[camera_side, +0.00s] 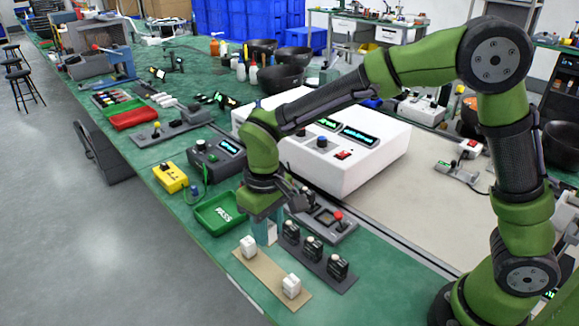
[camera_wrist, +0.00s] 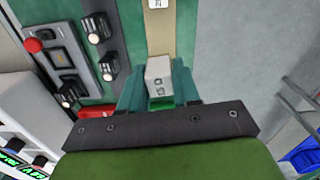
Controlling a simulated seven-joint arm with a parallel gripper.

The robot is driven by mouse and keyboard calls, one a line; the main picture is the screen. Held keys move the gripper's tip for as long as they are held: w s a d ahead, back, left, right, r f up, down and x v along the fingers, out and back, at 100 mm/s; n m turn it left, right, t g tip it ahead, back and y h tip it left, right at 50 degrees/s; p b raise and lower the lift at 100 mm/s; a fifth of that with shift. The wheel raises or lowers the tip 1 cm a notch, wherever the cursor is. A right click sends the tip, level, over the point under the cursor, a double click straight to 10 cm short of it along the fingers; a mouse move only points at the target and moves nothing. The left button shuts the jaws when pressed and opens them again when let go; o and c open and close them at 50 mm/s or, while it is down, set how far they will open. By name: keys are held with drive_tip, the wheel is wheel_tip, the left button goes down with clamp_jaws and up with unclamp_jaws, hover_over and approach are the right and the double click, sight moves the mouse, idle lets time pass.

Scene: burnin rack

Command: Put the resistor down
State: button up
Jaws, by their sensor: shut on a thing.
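My gripper (camera_side: 266,232) is shut on a white block-shaped resistor (camera_wrist: 158,72) with dark marks on its face. In the wrist view the resistor sits between the two teal fingers; in the side view the fingers partly hide it. Two white blocks show at the strip in the side view, one close to the fingers (camera_side: 248,248) and one farther along (camera_side: 291,286). I cannot tell whether the held resistor touches a surface.
A dark base with several black sockets (camera_side: 313,248) lies right beside the strip. A control box with a red button (camera_side: 338,216) is behind it. A green PASS tray (camera_side: 218,213) is left of the gripper, and a large white tester (camera_side: 335,165) stands behind.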

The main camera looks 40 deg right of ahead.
drive_tip(key=shift+w+a+m, duration=0.1)
drive_tip(key=shift+a+m, duration=0.05)
drive_tip(key=shift+m, duration=0.45)
wheel_tip(320, 180, down, 10)
drive_tip(key=shift+r, duration=0.1)
drive_tip(key=shift+f, duration=0.2)
drive_tip(key=o, duration=1)
drive_tip(key=shift+o, duration=0.2)
drive_tip(key=shift+r, duration=0.1)
